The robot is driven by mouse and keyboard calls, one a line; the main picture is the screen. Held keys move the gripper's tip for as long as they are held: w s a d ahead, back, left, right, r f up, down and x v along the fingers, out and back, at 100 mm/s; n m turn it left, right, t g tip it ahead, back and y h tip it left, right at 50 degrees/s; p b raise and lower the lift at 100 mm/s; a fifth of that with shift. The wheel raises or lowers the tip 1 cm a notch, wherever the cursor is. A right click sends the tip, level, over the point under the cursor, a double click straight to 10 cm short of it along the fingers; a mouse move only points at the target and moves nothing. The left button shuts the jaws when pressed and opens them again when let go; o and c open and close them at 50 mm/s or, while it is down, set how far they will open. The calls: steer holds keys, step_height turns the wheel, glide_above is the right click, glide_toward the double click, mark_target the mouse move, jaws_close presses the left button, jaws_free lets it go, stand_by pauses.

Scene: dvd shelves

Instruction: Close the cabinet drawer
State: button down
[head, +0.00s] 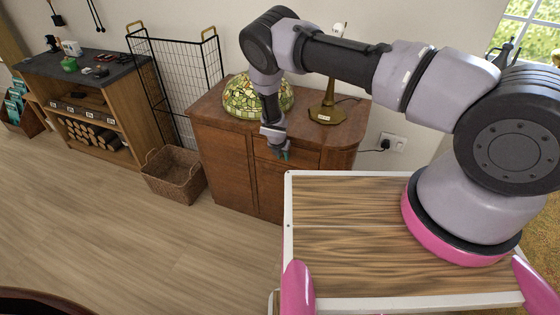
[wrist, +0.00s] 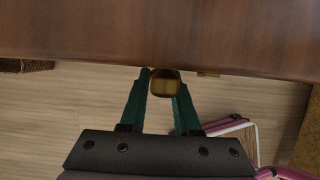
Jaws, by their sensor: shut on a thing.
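The brown wooden cabinet (head: 222,160) stands against the wall. Its drawer front (head: 306,158) is high on the front face, partly hidden by my gripper (head: 282,153). My gripper is shut on the knob. How far the drawer stands out from the cabinet is hard to tell.
A stained-glass lampshade (head: 258,97) and a brass lamp base (head: 327,108) stand on the cabinet top. A wicker basket (head: 174,174) and a black wire rack (head: 176,70) are to its left. The wooden floor (head: 130,240) in front is clear.

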steer(key=shift+w+d+r, duration=0.1)
steer(key=shift+w, duration=0.1)
steer(key=c, duration=0.7)
jaws_free()
steer(key=shift+o, duration=0.2)
steer(key=shift+s+r, duration=0.1)
steer(key=shift+r, duration=0.05)
steer(key=v, duration=1)
steer(key=shift+r, duration=0.2)
